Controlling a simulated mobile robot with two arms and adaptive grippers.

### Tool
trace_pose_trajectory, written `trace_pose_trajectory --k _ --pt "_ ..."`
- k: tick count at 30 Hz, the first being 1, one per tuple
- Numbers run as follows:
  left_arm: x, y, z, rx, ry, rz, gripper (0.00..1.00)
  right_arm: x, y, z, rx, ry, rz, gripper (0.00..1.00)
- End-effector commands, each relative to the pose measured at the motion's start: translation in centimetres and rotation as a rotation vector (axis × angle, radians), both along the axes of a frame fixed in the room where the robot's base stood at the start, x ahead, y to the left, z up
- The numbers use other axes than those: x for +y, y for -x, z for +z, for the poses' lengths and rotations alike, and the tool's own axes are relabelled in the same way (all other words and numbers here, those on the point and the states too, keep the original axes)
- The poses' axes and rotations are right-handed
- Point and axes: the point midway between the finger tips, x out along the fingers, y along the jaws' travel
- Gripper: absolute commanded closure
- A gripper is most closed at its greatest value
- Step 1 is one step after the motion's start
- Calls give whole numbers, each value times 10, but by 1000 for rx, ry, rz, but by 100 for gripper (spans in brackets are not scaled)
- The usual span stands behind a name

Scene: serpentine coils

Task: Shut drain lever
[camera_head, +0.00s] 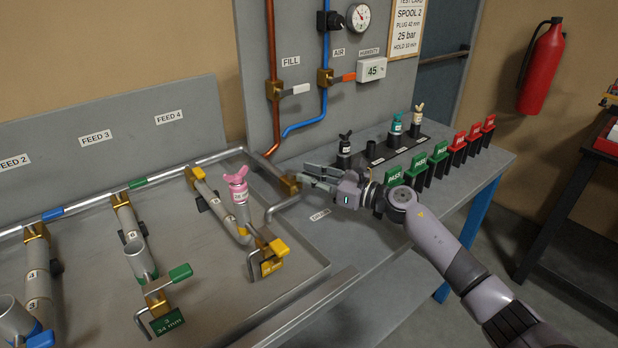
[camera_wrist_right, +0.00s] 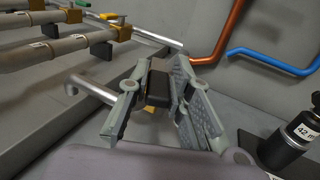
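The drain valve has a brass body (camera_head: 288,185) at the right end of the grey pipe. The "DRAIN" label (camera_head: 319,214), partly legible, lies on the bench in front of it. My right gripper (camera_head: 312,174) is at this valve, its fingers pointing left toward the brass. In the right wrist view, a dark lever (camera_wrist_right: 158,88) stands between the two finger pads of the gripper (camera_wrist_right: 162,92), with a bit of brass below it. The fingers lie on both sides of the lever. Whether they press on it is unclear. My left gripper is out of view.
A pink-topped plug (camera_head: 238,188) stands in the yellow feed's pipe. A rack (camera_head: 385,147) with dark, teal and cream plugs is behind my right arm. Green PASS and red tags (camera_head: 440,158) line the bench. The fill lever (camera_head: 294,90) is on the wall panel.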

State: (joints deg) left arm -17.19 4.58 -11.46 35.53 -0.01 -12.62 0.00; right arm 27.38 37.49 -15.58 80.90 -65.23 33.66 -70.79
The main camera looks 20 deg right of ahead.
Motion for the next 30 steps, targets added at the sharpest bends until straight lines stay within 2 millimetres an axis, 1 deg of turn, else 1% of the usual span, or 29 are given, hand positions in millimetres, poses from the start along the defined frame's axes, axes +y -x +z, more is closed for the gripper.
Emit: trace_pose_trajectory --k 1,7,15,18,20,23,30 --pt "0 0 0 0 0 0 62 0 0 0 -1 -1 -1 75" --pt "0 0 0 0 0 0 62 0 0 0 0 0 0 62" --pt "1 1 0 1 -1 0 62 0 0 0 0 0 0 62" --pt "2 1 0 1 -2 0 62 -3 3 -1 1 1 -1 62" --pt "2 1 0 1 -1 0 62 -7 8 -2 2 1 -1 62" --pt "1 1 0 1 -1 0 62 -17 21 -2 2 3 -1 62" --pt "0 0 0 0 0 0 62 -50 62 -3 4 2 -1 62"
